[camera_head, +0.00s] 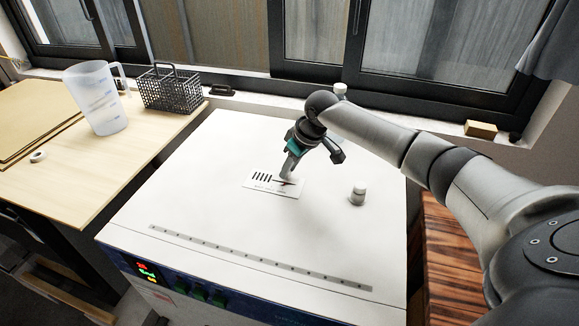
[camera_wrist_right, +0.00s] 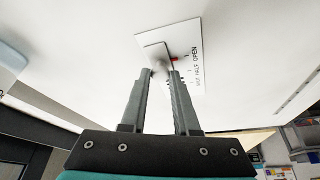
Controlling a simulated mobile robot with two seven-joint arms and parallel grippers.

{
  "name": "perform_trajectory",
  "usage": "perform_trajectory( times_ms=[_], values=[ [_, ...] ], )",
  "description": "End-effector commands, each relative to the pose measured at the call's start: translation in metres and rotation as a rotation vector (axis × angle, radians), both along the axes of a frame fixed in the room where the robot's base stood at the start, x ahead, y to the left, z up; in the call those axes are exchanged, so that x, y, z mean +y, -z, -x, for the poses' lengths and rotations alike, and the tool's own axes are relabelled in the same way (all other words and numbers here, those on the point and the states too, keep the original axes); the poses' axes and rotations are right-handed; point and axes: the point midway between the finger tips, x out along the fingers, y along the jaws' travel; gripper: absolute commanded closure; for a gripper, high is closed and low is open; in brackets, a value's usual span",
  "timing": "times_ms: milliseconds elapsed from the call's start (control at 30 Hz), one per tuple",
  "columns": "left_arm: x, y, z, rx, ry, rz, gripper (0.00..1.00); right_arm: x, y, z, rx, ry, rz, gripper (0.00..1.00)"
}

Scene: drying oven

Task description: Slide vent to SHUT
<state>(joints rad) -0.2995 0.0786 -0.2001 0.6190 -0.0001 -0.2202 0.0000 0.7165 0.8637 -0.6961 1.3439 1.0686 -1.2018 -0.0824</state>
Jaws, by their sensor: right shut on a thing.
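The white vent plate (camera_head: 260,187) lies on top of the white drying oven (camera_head: 190,200), with a row of dark slots at its left. It also shows in the right wrist view (camera_wrist_right: 185,40), with the printed words SHUT, HALF and OPEN along one side. A small red pointer (camera_wrist_right: 174,59) sits near the OPEN and HALF end; I cannot tell its exact mark. My right gripper (camera_head: 287,179) reaches down to the plate's right part. Its fingers (camera_wrist_right: 163,74) are shut on the grey vent knob (camera_wrist_right: 160,63), which they partly hide. My left gripper is out of view.
A clear jug (camera_head: 97,97) and a black wire basket (camera_head: 171,90) stand on the wooden table at left. Windows rise behind the oven. The oven's front top is clear.

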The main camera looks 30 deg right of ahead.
Motion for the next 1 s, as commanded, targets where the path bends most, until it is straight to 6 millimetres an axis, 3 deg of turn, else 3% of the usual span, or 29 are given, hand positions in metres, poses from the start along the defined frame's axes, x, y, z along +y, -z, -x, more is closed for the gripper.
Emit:
perform_trajectory(
  times_ms=[233, 633, 1000],
  values=[
    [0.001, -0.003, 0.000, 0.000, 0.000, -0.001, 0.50, 0.004, -0.001, -0.005, 0.000, 0.001, -0.002, 1.00],
    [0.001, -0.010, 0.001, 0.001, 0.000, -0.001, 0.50, 0.038, 0.000, -0.045, -0.002, 0.001, -0.003, 1.00],
    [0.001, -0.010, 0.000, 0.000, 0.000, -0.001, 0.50, 0.043, 0.000, -0.050, -0.004, -0.002, -0.001, 1.00]
  ],
)
